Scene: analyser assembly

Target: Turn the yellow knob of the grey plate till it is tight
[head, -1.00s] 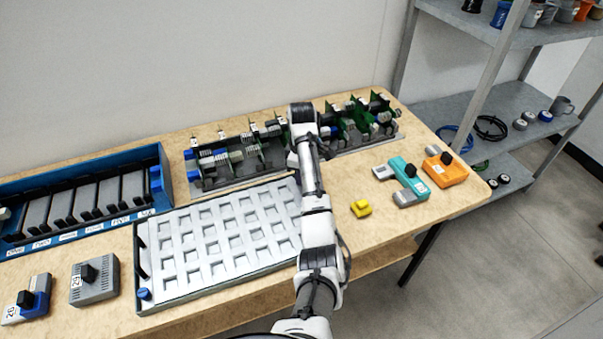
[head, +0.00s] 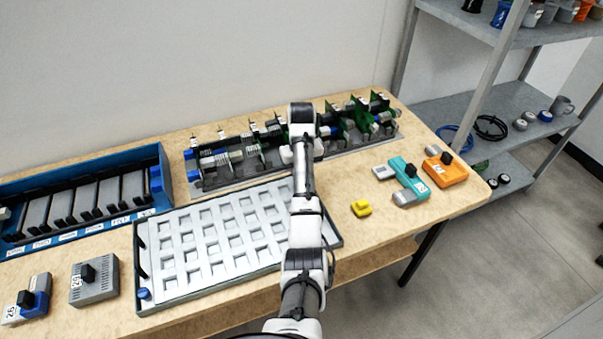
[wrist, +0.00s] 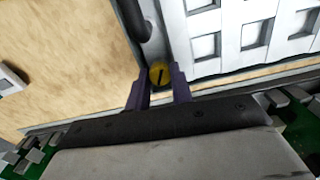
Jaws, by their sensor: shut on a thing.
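The grey plate (head: 215,288), with rows of square pockets and a dark rim, lies flat on the table in the head view. The yellow knob (wrist: 158,74), round with a dark slot, sits at a corner of the plate in the wrist view. My gripper (wrist: 159,84) has its two purple fingers on either side of this knob and is shut on it. In the head view my arm hides the knob and the fingers. I cannot tell how tight the knob is.
Circuit-board racks (head: 235,178) stand close behind the plate. A blue rack (head: 163,190) is at the left. The table between plate and yellow block is clear.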

